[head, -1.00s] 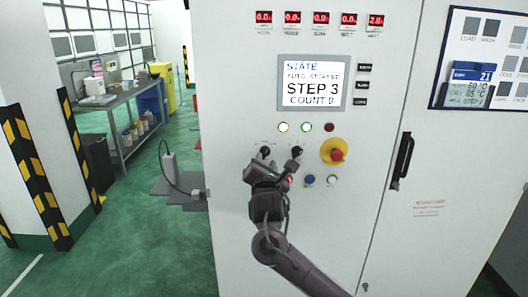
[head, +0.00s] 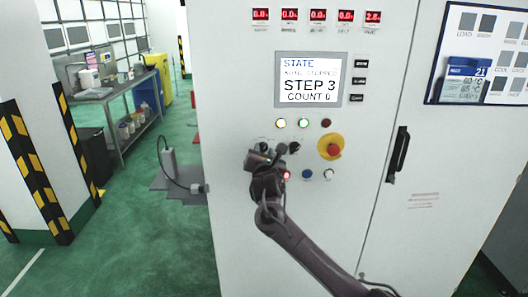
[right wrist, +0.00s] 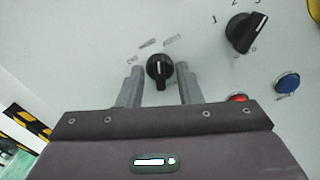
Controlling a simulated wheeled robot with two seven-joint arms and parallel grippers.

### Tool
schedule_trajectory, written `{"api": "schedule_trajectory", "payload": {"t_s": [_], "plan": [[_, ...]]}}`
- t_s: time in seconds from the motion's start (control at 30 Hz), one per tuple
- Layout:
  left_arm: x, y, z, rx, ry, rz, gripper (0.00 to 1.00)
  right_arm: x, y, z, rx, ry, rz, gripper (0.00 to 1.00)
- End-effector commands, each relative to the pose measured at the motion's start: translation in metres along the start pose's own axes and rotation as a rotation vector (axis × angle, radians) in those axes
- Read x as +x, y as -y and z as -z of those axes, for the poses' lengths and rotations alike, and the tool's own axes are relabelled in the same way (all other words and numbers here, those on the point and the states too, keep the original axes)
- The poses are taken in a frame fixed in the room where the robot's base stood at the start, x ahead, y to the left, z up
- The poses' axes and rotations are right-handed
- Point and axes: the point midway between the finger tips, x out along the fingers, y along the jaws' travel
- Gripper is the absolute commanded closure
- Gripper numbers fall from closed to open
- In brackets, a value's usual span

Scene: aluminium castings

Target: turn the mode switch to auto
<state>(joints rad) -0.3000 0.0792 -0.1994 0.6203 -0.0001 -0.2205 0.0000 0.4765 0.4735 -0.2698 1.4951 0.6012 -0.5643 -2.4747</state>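The mode switch looks to be the left black rotary knob (right wrist: 160,70) on the white cabinet front. In the right wrist view its pointer is close to upright in the picture, and two small labels above it are too blurred to read. My right gripper (right wrist: 159,85) is open, with one finger on each side of this knob and a gap on both sides. In the head view my right gripper (head: 264,158) is at the panel and hides most of this knob. My left gripper is not in view.
A second black knob (right wrist: 246,32), marked with numbers, sits to the right. Near it are a blue button (right wrist: 287,82), a lit red button (head: 286,174) and a red emergency stop (head: 332,150). The screen (head: 309,79) reads STEP 3, COUNT 0. A door handle (head: 398,154) is farther right.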

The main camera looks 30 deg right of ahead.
Motion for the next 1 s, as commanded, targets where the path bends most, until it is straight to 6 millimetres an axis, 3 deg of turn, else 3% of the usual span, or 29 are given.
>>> {"api": "schedule_trajectory", "payload": {"t_s": [0.13,0.37,0.63,1.0], "plan": [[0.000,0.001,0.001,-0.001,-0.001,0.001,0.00,0.000,0.000,0.000,0.000,0.000,0.000,0.71],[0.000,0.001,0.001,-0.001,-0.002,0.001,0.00,0.000,0.000,0.000,0.000,0.000,0.000,1.00],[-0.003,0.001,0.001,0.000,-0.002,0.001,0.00,0.000,0.000,-0.001,0.049,0.000,0.001,1.00],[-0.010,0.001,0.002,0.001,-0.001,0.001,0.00,0.000,0.002,0.001,0.384,-0.001,0.002,1.00]]}}
